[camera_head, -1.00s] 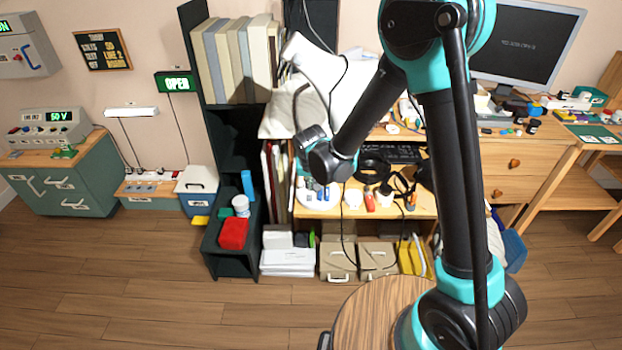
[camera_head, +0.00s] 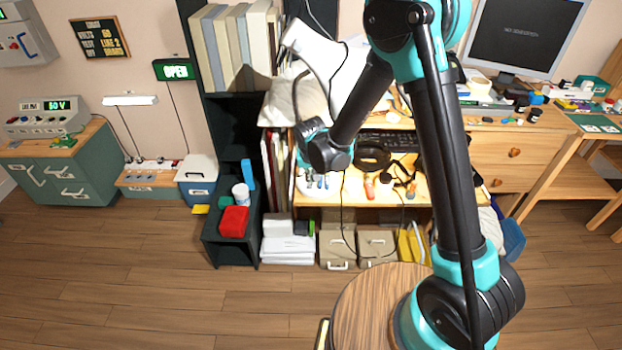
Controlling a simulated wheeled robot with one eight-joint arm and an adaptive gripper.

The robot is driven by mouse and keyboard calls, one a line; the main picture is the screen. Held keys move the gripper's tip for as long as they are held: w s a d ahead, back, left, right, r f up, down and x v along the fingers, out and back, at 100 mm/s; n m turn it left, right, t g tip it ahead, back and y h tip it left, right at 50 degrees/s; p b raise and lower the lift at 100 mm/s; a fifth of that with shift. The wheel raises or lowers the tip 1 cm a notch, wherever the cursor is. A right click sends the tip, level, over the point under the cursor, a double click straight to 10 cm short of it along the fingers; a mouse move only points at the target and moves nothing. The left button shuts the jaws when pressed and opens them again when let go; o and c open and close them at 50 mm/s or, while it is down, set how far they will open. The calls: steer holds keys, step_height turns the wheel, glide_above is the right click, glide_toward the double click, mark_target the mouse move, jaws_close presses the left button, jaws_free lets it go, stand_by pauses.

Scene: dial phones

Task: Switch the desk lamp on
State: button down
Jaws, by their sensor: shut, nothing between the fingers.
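The desk lamp looks to be the white cone-shaped shade (camera_head: 338,72) above the left end of the desk. A white round piece (camera_head: 312,190), possibly its base, shows on the desk just below my wrist. I cannot make out a switch or tell whether the lamp is lit. My gripper (camera_head: 312,128) is at the end of my arm, over the desk's left end and below the shade in the picture. Its fingers are mostly hidden by my wrist. It looks shut and empty, and I cannot tell whether it touches anything.
A dark shelf (camera_head: 232,130) with binders stands left of the desk (camera_head: 410,194). Small tools, dark headphones (camera_head: 373,158) and a keyboard (camera_head: 400,138) crowd the desktop. A monitor (camera_head: 525,37) stands at the right. The wooden floor (camera_head: 150,290) at front left is clear.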

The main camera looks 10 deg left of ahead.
steer(key=shift+s, duration=0.1)
steer(key=shift+s+d, duration=0.2)
steer(key=shift+s, duration=0.55)
steer(key=shift+r, duration=0.1)
steer(key=shift+r, duration=0.2)
steer(key=a+v, duration=0.1)
steer(key=v, duration=1.2)
steer(key=shift+s+d+r, duration=0.2)
steer(key=shift+d, duration=0.3)
